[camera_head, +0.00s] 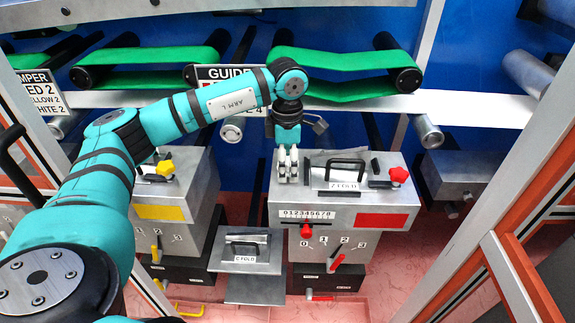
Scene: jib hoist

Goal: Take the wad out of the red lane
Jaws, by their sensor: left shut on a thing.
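My left gripper (287,172) reaches down from the left arm to the left end of the top of the grey machine (340,205) with the red panel (382,220). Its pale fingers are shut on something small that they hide. I cannot make out a wad anywhere. On the same machine are a plate marked Z FOLD (344,186) with a black handle (346,163), a red star knob (399,174), a number scale with a red pointer (306,231), and a dial with a red lever (338,261). My right gripper is not in view.
A machine with a yellow panel (160,212) stands to the left. A C FOLD plate (245,250) with a handle lies on a lower stand between them. Green belts (345,60) run behind, above a white rail (440,104). Orange-and-grey frame posts (520,250) stand at right.

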